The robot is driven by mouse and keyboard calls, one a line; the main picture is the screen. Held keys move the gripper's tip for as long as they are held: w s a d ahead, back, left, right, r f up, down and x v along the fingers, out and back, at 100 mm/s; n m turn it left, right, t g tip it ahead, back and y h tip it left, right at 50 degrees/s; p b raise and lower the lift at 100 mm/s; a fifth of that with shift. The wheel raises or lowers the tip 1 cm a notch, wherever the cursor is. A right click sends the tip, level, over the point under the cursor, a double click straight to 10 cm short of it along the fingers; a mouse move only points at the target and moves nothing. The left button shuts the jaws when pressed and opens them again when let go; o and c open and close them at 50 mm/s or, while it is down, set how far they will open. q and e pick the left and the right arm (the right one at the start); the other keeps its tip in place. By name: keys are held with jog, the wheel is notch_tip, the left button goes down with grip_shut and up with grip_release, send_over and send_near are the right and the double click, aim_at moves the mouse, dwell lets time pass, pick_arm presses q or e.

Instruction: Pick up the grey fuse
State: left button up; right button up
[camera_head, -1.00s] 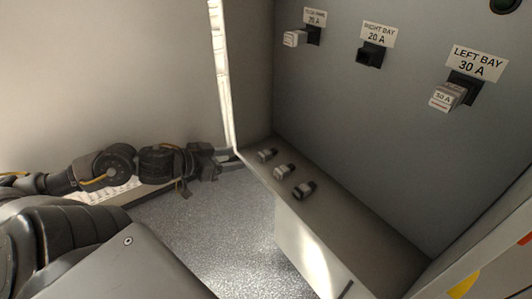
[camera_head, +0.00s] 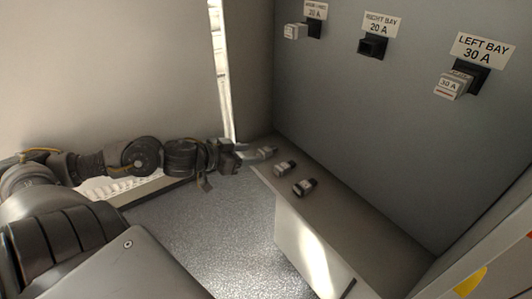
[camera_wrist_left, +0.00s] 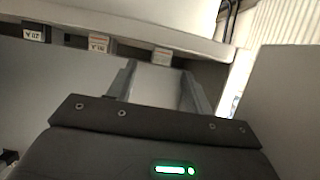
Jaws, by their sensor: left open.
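Three small fuses lie in a row on the shelf in the head view: a far pale-grey one (camera_head: 267,152), a middle one with a beige-white face (camera_head: 284,168), and a near one with a dark body and light label (camera_head: 305,187). Which of them the task calls grey is not certain from colour. My left gripper (camera_head: 258,157) is open at the far fuse, its fingers partly overlapping it. In the left wrist view, the fuse straight ahead (camera_wrist_left: 162,56) lies between the lines of my open fingers (camera_wrist_left: 157,75); contact cannot be told. My right gripper is out of view.
The shelf (camera_head: 345,228) runs along a grey panel (camera_head: 340,110) with labelled sockets. Fuses sit at the upper left socket (camera_head: 296,31) and LEFT BAY (camera_head: 453,84); the RIGHT BAY socket (camera_head: 372,46) looks empty. A cabinet wall (camera_head: 100,70) stands beside my left arm.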

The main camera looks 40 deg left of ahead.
aim_at(259, 152)
pick_arm(q)
jog(key=shift+r+x, duration=0.1)
jog(key=shift+x, duration=0.6)
jog(key=shift+r+x, duration=0.15)
jog(key=shift+x, duration=0.55)
jog(key=shift+p+x, duration=0.35)
jog(key=shift+x, duration=0.8)
jog(key=shift+s+a+f, duration=0.1)
jog(key=shift+f, duration=0.05)
jog(key=c, duration=1)
